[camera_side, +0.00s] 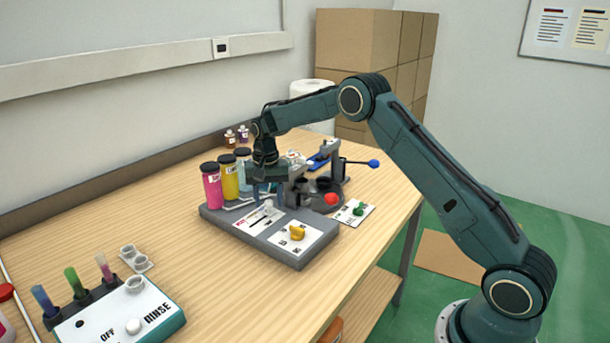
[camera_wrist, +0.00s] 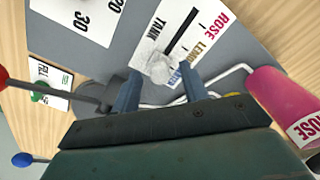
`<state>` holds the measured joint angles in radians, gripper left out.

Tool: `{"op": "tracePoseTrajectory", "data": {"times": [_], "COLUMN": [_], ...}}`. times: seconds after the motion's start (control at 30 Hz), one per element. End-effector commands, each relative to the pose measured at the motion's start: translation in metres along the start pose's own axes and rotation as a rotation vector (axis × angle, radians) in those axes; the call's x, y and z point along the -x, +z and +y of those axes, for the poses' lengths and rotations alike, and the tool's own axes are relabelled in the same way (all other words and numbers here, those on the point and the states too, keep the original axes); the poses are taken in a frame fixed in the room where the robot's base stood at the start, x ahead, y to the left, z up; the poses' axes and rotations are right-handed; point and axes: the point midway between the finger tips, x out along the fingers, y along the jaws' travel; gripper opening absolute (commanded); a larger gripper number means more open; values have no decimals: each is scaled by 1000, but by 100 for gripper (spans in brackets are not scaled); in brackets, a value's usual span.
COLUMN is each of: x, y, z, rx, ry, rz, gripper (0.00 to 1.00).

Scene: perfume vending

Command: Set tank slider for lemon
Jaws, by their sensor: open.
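The tank slider is a pale knob on a black slot in a white panel (camera_wrist: 150,45) marked TANK. In the wrist view the knob (camera_wrist: 160,67) sits at the slot's lower end, beside the blue label; the LEMON label (camera_wrist: 200,50) is further up, then ROSE. My gripper (camera_wrist: 159,70) is open, one blue finger on each side of the knob. I cannot tell whether either finger touches it. In the side view my gripper (camera_side: 267,198) is low over the grey station (camera_side: 222,222), and the knob (camera_side: 268,206) shows beside its fingers.
Pink (camera_side: 211,188) and yellow (camera_side: 229,178) tanks stand left of my gripper, with a pale blue one behind. A yellow dial (camera_side: 297,233) sits on the station's front. A red-knobbed lever (camera_side: 331,199) and blue-knobbed lever (camera_side: 373,163) are to the right.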

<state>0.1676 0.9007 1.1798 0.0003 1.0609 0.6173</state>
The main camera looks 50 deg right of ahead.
Motion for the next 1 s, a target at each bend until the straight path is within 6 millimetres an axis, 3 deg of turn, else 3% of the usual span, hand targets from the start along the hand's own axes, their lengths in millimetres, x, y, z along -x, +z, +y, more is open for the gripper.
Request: {"op": "tracePoseTrajectory", "data": {"times": [0.03,0.2,0.27,0.47,0.7,1.0], "x": [0,0,0,1,1,1], "y": [0,0,0,2,23,24], "z": [0,0,0,-2,-23,-24], "rx": [0,0,0,1,3,-1], "ry": [0,0,0,0,0,0], "rz": [0,0,0,0,-1,0], "gripper": [42,9,0,0,0,0]}}
